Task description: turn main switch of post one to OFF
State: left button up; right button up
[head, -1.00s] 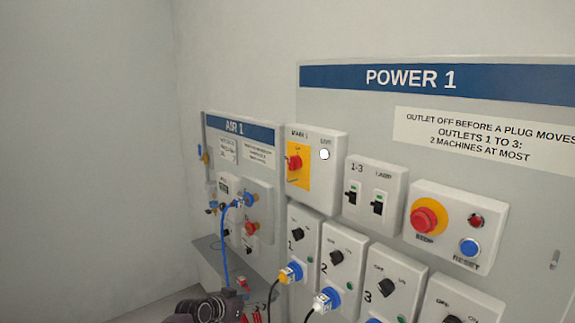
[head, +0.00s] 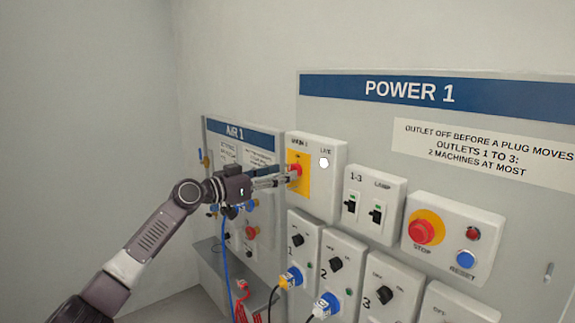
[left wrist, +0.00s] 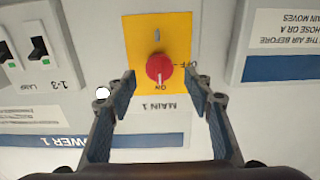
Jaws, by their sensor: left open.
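The main switch is a red knob (head: 296,170) on a yellow plate (head: 304,178), on the white box labelled MAIN 1 at the upper left of the POWER 1 panel. In the left wrist view, which is upside down, the red knob (left wrist: 160,69) has its pale mark toward the ON label, with OFF to the side. My left gripper (head: 290,176) reaches in from the left at the knob's height. In the left wrist view its open fingers (left wrist: 165,92) stand on either side of the knob's near edge, with nothing held. My right gripper is not in view.
A white lamp (head: 324,163) sits beside the switch. Breakers (head: 364,210), a red stop button (head: 423,231) and outlet boxes with plugs (head: 290,278) lie right and below. The AIR 1 panel (head: 240,137) with hoses is behind my left arm.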

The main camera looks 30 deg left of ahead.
pick_arm(q)
jog(key=p+x, duration=0.1)
jog(key=x, duration=0.1)
jog(key=shift+w+d+r, duration=0.1)
jog(key=shift+w, duration=0.35)
jog(key=shift+c, duration=0.3)
jog(key=c, duration=1.1)
